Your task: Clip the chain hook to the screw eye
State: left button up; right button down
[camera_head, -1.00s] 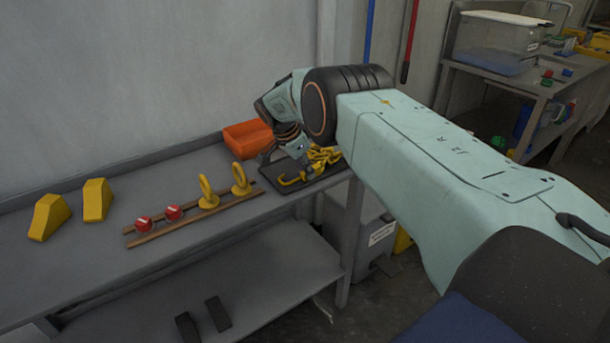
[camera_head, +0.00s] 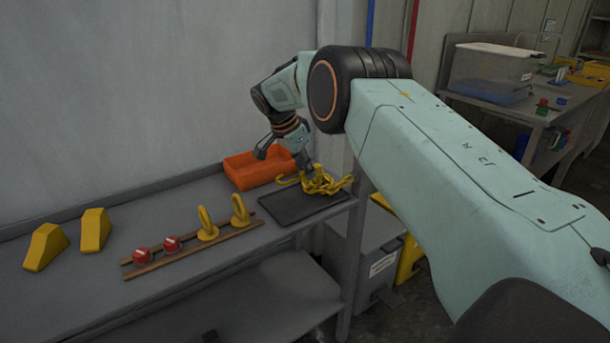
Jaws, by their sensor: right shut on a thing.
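My right gripper (camera_head: 307,168) is shut on the yellow chain (camera_head: 325,183) and points down above the right end of the bench. The chain's yellow hook (camera_head: 286,181) sticks out to the left of the fingers. The chain bunches below and to the right of the fingers, over the black mat (camera_head: 296,207). The grip itself is small and partly hidden. My left gripper is out of view.
An orange bin (camera_head: 250,170) stands behind the mat, close to my right gripper. Two red round pieces (camera_head: 171,243) sit on the rail's left part. Two yellow wedge blocks (camera_head: 95,230) stand at the far left. The bench (camera_head: 150,222) is clear between them.

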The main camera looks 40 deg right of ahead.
jog(key=shift+d+f+y, duration=0.15)
jog(key=shift+f+y, duration=0.35)
jog(key=shift+f, duration=0.5)
